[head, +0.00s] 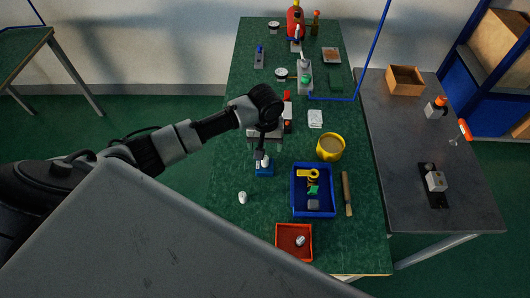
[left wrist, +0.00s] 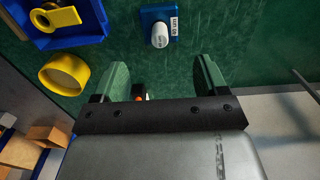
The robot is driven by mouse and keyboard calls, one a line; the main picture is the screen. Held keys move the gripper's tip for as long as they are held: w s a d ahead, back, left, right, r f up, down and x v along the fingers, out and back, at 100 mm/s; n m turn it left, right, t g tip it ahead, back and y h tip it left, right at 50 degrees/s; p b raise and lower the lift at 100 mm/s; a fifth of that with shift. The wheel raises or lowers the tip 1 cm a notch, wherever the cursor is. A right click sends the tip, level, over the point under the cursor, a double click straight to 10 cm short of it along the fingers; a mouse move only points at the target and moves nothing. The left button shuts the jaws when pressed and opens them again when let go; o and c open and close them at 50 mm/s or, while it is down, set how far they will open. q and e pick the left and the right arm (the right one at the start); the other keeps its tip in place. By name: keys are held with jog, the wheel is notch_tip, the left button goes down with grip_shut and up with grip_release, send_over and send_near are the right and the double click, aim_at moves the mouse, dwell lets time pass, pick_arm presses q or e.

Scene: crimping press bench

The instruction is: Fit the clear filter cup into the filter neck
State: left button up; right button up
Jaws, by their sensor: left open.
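My left gripper (head: 262,153) is over the green bench, just above a small blue block (head: 264,171) with a whitish rounded piece (head: 264,160) on it. In the left wrist view my left gripper (left wrist: 160,74) is open, with nothing between its fingertips. The blue block (left wrist: 148,14) and its pale cylinder (left wrist: 159,36) lie beyond the fingertips there, with a white label beside the cylinder. I cannot tell for sure which thing is the clear filter cup or the filter neck. My right gripper is not in view.
A blue tray (head: 295,208) with a yellow part, a yellow tub (head: 330,148), a wooden handle (head: 347,194) and a red tray (head: 280,250) stand to the right and nearer. A small white object (head: 242,198) lies left. The grey side table (head: 400,135) stands right.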

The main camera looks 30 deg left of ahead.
pick_arm(q)
jog(key=shift+r, duration=1.45)
jog(key=shift+f, duration=0.1)
